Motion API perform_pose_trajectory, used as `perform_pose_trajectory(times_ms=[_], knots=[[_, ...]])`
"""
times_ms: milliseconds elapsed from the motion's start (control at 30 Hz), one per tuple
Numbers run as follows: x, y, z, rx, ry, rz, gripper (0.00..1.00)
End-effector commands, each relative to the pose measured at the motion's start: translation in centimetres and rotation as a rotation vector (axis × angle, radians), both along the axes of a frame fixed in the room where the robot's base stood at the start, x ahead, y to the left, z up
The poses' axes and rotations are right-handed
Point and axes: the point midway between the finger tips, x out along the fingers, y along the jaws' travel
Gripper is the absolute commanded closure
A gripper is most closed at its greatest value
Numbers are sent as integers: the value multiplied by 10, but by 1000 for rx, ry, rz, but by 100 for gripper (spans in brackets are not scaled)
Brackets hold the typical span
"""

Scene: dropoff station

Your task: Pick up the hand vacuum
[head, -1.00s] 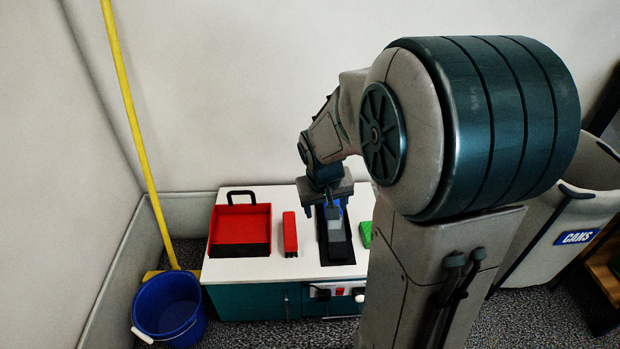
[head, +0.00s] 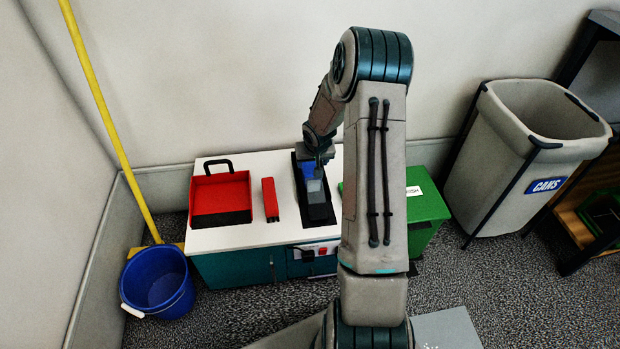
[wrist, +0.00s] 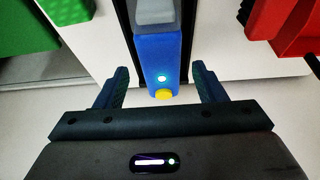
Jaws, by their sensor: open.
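The hand vacuum lies in a black recessed holder (head: 323,221) on the white cabinet top. Its grey body (head: 316,190) shows in the head view, while my gripper (head: 317,160) partly covers its blue end. In the wrist view the blue handle (wrist: 162,62) has a lit round light and a yellow tip. My gripper (wrist: 162,88) is open, with one finger on each side of the handle's yellow-tipped end. Gaps show between both fingers and the handle. Whether the fingers are level with the handle is hard to tell.
A red tray (head: 220,196) and a red block (head: 270,199) sit left of the holder. A green bin (head: 425,212) stands at the cabinet's right.

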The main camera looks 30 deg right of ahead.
Motion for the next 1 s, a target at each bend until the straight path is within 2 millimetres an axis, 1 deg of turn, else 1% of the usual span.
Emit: perform_pose_trajectory(times_ms=[33, 100, 200, 367, 433, 700, 800, 967, 1000], knots=[[3, -1, -14, 1, 2, 0, 36], [8, -2, -23, 0, 1, 1, 36], [12, -4, -32, -1, 0, 0, 36], [14, -5, -38, -1, 0, 0, 36], [16, -5, -44, -1, 1, 1, 36], [31, -9, -80, -1, 1, 0, 36], [34, -10, -83, -1, -1, 0, 36], [33, -10, -82, -1, 0, 0, 36], [33, -10, -82, -1, 0, 0, 42]])
